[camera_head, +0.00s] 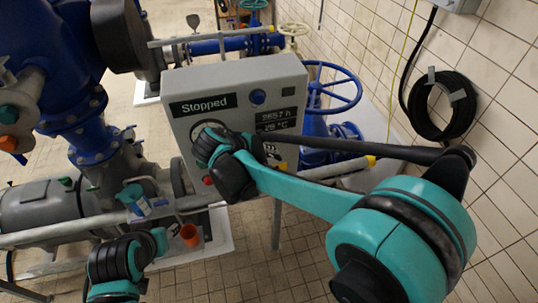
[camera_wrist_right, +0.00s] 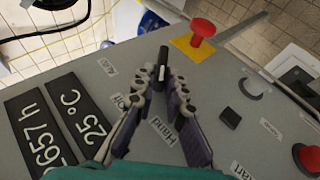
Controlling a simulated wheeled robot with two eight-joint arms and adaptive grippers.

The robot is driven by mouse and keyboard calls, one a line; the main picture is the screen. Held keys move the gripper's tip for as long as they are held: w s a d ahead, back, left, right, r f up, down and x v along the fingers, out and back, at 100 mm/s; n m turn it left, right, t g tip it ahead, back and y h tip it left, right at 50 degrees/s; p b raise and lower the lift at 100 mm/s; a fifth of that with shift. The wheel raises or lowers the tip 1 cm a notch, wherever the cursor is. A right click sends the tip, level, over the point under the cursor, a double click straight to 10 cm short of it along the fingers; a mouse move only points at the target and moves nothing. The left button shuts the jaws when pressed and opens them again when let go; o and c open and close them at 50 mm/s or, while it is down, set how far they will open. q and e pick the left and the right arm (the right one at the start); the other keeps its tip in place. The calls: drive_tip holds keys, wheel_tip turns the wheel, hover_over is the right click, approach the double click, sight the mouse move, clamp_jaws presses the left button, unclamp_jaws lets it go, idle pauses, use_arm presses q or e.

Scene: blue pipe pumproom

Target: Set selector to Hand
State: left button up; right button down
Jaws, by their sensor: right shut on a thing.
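The selector (camera_wrist_right: 163,58) is a black bar-shaped knob with a white mark on the grey control panel (camera_head: 200,80). In the right wrist view its bar runs nearly up and down. The label Hand (camera_wrist_right: 160,128) lies below it, between my fingers, and Auto (camera_wrist_right: 107,66) lies to its left. A label between them is partly covered. My right gripper (camera_wrist_right: 161,84) is shut on the selector, one finger on each side of its lower end. In the head view my right wrist and arm hide the selector. My left gripper cannot be made out there; only part of my left arm shows.
A red mushroom button on a yellow base (camera_wrist_right: 196,40) is close to the selector. Another red button (camera_wrist_right: 307,157) is at the right edge. The display reads Stopped (camera_head: 203,104). Blue pipes and a blue handwheel (camera_head: 345,86) stand behind the panel. A black hose coil (camera_head: 443,105) hangs on the tiled wall.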

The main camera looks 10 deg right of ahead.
drive_tip(key=shift+s+f, duration=0.1)
drive_tip(key=shift+f, duration=0.05)
idle(0.3)
drive_tip(key=c, duration=1.6)
unclamp_jaws()
drive_tip(key=shift+d, duration=0.1)
drive_tip(key=v, duration=1.2)
drive_tip(key=s+d+f+y+b, duration=0.2)
drive_tip(key=s+d+f+b, duration=0.2)
drive_tip(key=f, duration=0.5)
drive_tip(key=s+d+f+m+t+y+b, duration=0.1)
drive_tip(key=s+d+f+y+b, duration=0.2)
drive_tip(key=f+b, duration=0.5)
drive_tip(key=s+d+f+m+t+y+b, duration=0.1)
drive_tip(key=s+d+f+b, duration=0.4)
drive_tip(key=f, duration=0.5)
drive_tip(key=shift+s+f+y+b, duration=0.25)
drive_tip(key=shift+f+y+b, duration=0.15)
drive_tip(key=shift+y, duration=0.5)
